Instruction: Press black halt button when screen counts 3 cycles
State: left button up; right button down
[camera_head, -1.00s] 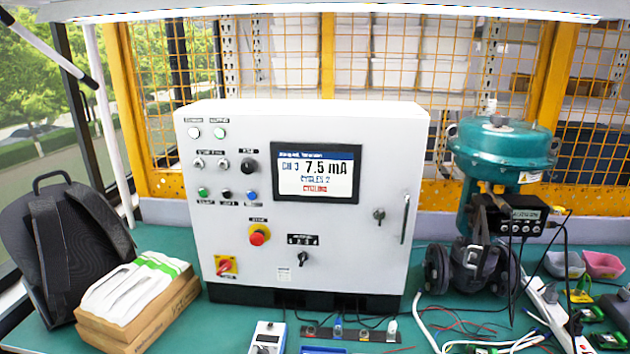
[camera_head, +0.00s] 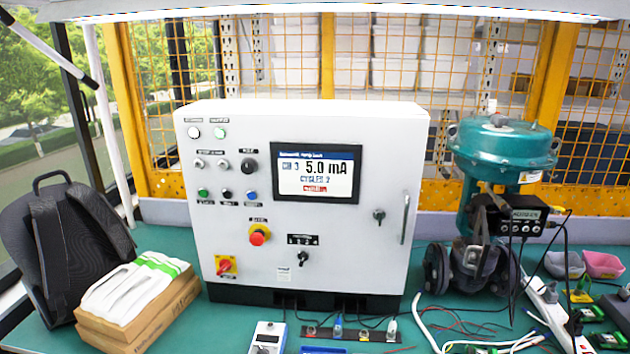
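A white control cabinet (camera_head: 340,240) stands upright on the green bench. Its screen (camera_head: 316,173) reads "CH 3", "5.0 mA" and "CYCLES 2", with a small red line below that is too small to read surely. The black halt button (camera_head: 226,194) appears to be the middle one in the lower row, between a green button (camera_head: 203,192) and a blue button (camera_head: 251,195). The labels are too small to read. Neither of my grippers shows in the head view.
A red emergency button (camera_head: 259,235), a red rotary switch (camera_head: 225,265) and a black selector (camera_head: 303,257) sit lower on the cabinet. A backpack (camera_head: 60,250) and boxes (camera_head: 140,300) stand left. A teal valve actuator (camera_head: 500,150) stands right. The space before the cabinet's buttons is clear.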

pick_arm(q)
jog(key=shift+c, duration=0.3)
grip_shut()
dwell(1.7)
